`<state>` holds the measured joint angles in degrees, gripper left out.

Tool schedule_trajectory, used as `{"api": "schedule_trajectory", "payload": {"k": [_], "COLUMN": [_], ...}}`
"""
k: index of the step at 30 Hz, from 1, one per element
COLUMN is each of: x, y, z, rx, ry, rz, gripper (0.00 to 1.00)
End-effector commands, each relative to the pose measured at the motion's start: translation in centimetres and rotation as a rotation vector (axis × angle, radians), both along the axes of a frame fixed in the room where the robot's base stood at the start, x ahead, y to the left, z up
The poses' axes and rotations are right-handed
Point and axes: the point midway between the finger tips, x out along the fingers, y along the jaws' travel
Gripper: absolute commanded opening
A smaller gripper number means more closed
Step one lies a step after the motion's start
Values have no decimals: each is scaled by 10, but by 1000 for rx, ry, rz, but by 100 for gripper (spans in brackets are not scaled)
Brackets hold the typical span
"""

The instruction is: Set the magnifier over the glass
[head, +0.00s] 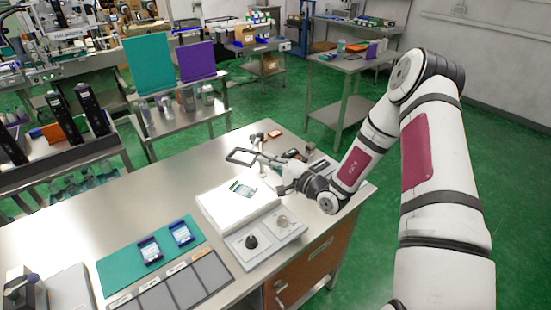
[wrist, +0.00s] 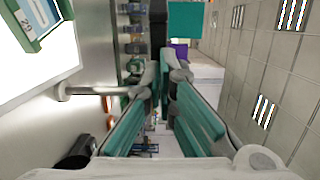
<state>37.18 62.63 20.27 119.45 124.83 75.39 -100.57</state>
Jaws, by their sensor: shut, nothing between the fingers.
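The magnifier looks like the dark rectangular frame (head: 239,162) in the head view, beyond the white light box and raised on a jointed arm. The glass (head: 243,188) is a small piece with a teal edge lying on the lit top. It also shows, cut off, at the upper left of the wrist view (wrist: 38,22). My gripper (head: 266,164) is beside the far right part of the light box. In the wrist view its teal-padded fingers (wrist: 164,76) meet at the tips with nothing between them. A grey rod (wrist: 95,91) runs towards the left finger; I cannot tell if they touch.
The light box (head: 222,212) stands on the steel bench. In front of it is a panel (head: 243,259) with a black knob and a pale round part. A teal mat (head: 128,267) with two blue-framed items lies to the left. Small orange and dark items lie behind my gripper.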

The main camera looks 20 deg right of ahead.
Motion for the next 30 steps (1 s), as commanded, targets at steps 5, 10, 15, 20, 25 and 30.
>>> {"api": "schedule_trajectory", "payload": {"k": [5,10,15,20,25,30], "x": [1,2,3,3,3,4], "y": [8,12,13,14,14,1], "z": [0,0,0,0,0,0], "rx": [0,0,0,2,2,-1], "ry": [-1,-1,-1,-1,-1,-2], "rz": [1,1,3,5,6,5], "gripper": [0,0,0,0,0,0]}}
